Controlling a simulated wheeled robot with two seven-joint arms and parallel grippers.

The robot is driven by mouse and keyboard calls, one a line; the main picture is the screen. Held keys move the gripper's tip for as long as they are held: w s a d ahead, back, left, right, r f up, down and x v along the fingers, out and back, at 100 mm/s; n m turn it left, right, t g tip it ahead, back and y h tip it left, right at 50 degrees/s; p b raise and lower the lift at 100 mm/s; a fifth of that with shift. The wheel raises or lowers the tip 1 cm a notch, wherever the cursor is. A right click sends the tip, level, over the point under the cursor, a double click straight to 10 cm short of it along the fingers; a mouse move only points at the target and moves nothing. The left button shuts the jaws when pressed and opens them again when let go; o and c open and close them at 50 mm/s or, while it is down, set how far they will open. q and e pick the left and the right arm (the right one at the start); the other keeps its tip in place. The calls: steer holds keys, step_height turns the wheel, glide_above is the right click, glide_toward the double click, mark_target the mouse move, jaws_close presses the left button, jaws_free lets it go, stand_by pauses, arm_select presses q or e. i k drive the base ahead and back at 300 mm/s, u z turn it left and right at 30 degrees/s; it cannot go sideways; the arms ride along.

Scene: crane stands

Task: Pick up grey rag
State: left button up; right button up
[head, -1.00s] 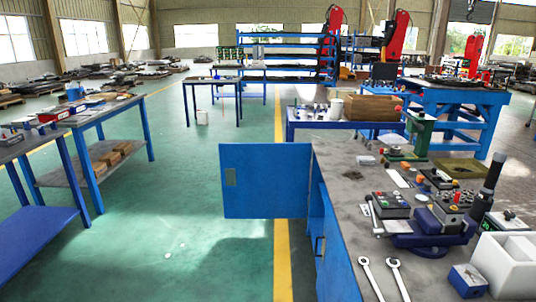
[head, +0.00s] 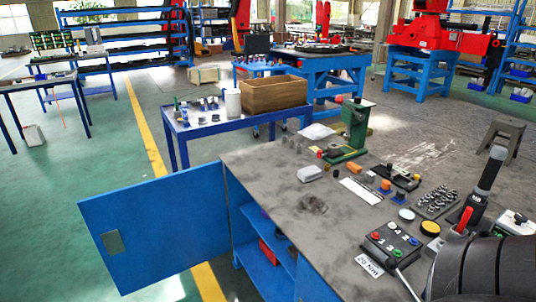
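A small dark grey crumpled patch, which looks like the grey rag (head: 312,204), lies flat on the grey top of the workbench (head: 265,178). It is left of the middle of the bench top, near the edge above the open cabinet. Its colour is close to the stained bench top, so its outline is hard to tell. Neither of my grippers is in view. A black rounded part at the lower right looks like my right arm and hides that corner of the bench.
The open blue cabinet door (head: 160,228) sticks out left of the bench. A button box (head: 390,245), a white strip (head: 361,191), a grey-white block (head: 309,173) and a green stand (head: 354,125) are on the bench. A blue table with a wooden crate (head: 273,93) stands behind.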

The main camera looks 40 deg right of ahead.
mark_target(310, 173)
steer(key=i, duration=2.15)
steer(key=z, duration=2.2)
